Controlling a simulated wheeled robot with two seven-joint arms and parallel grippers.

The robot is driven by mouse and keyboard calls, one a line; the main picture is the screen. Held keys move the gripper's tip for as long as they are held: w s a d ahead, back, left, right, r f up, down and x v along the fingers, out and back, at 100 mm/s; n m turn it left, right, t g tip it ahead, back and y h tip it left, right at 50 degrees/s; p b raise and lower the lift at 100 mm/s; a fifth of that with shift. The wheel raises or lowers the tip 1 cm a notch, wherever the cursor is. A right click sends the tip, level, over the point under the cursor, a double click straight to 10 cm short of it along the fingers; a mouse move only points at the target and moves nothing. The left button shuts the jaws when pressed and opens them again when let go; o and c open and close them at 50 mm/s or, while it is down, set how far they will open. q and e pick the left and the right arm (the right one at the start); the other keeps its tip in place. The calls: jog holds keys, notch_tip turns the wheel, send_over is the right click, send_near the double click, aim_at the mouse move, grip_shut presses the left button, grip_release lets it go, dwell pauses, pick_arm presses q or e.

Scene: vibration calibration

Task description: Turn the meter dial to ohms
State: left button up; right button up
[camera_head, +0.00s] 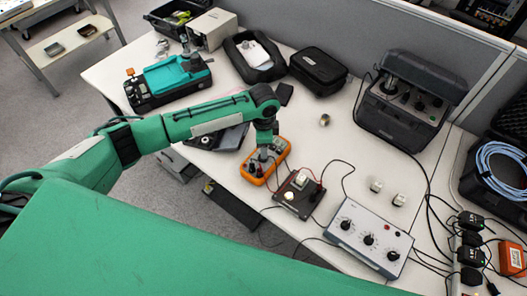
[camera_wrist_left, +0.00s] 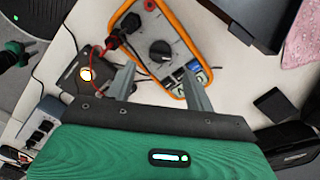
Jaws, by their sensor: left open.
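An orange-rimmed meter (camera_head: 266,160) lies on the white table, below my left gripper (camera_head: 264,146), which partly covers it in the head view. In the left wrist view the meter (camera_wrist_left: 178,40) has a grey face with a round dark dial (camera_wrist_left: 161,50), display and buttons near its lower end. Red and black leads run over its left side. My left gripper (camera_wrist_left: 159,72) is open, its two fingers apart on either side of the dial's lower side, with nothing between them. I cannot tell their height above the meter or read the dial's setting. My right gripper is not in view.
A dark box with a white block (camera_head: 299,194) stands close right of the meter, wired with leads. A grey control box (camera_head: 368,232) with several knobs is farther right. A teal device (camera_head: 170,82) and black cases (camera_head: 318,68) stand behind. Cables cross the table's right side.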

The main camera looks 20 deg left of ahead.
pick_arm(q)
notch_tip(320, 180, up, 8)
jog(key=b, duration=0.1)
jog(key=shift+r, duration=0.2)
